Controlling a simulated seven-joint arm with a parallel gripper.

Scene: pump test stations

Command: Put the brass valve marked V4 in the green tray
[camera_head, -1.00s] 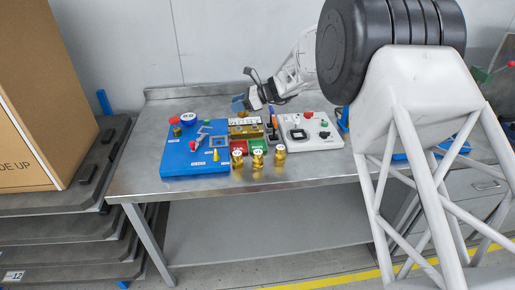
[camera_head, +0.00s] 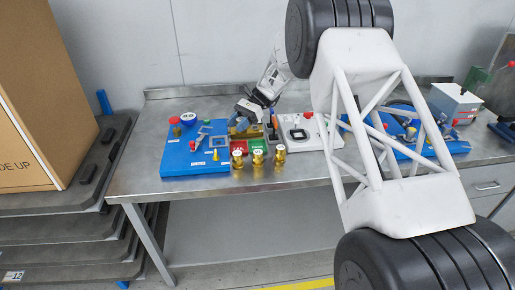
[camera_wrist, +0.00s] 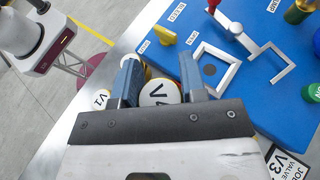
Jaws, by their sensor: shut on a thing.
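In the wrist view, my gripper (camera_wrist: 161,82) is shut on the brass valve marked V4 (camera_wrist: 158,93). I see its white round cap between the fingers; the cap hides its body. In the head view, my gripper (camera_head: 240,115) is over the back of the small trays. The held valve cannot be made out there. The green tray (camera_head: 258,142) lies in front of and slightly right of my gripper, beside a red tray (camera_head: 238,146). The tray's inside is partly hidden by a standing valve.
Three brass valves (camera_head: 280,155) stand along the bench's front edge; one cap reads V1 (camera_wrist: 103,98). The blue board (camera_head: 195,158) is left, a white control box (camera_head: 305,133) right. A card (camera_wrist: 288,164) reads "JOB VALVE V3". The bench front right is clear.

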